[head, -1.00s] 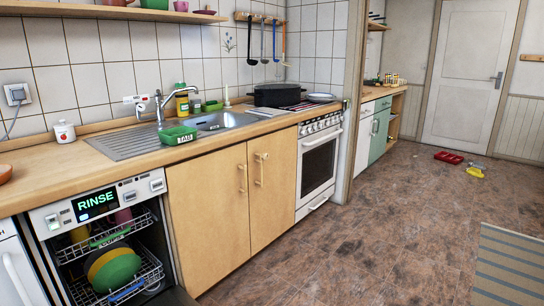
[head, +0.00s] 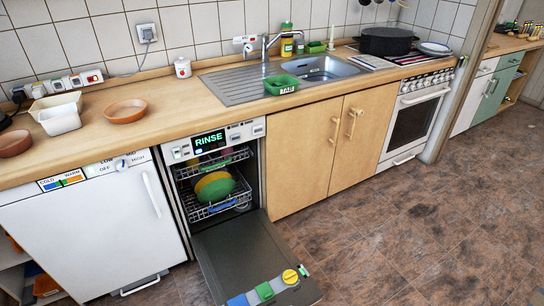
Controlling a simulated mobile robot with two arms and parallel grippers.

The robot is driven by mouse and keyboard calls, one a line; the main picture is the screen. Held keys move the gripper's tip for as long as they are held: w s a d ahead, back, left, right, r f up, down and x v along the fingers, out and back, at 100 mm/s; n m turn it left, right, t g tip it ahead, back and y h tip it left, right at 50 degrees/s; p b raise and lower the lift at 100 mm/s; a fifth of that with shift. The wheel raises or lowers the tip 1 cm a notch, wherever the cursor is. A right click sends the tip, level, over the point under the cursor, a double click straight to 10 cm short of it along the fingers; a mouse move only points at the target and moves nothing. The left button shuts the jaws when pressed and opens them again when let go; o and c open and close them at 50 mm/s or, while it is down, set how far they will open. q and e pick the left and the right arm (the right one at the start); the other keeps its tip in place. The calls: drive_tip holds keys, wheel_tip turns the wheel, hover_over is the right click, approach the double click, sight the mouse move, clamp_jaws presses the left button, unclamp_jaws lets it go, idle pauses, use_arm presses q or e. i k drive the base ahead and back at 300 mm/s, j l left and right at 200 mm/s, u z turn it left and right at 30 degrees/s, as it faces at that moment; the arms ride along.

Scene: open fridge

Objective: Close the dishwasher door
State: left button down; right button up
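The dishwasher (head: 221,136) stands under the counter, left of the wooden cabinet, with "RINSE" lit on its panel. Its door (head: 240,252) is folded down, open, low over the floor. Blue, green and yellow pieces lie along the door's outer end. Inside, a lower rack (head: 238,198) holds a green plate (head: 215,187) and a yellow one behind it. An upper rack (head: 212,162) sits above. Neither of my grippers shows in the head view.
A white appliance (head: 95,230) stands left of the dishwasher. The wooden cabinet (head: 318,150) and oven (head: 415,120) are to the right. Bowls and a sink (head: 330,68) are on the counter. The brown floor (head: 420,235) at the right is clear.

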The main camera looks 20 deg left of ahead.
sight(236, 256)
drive_tip(key=u, duration=1)
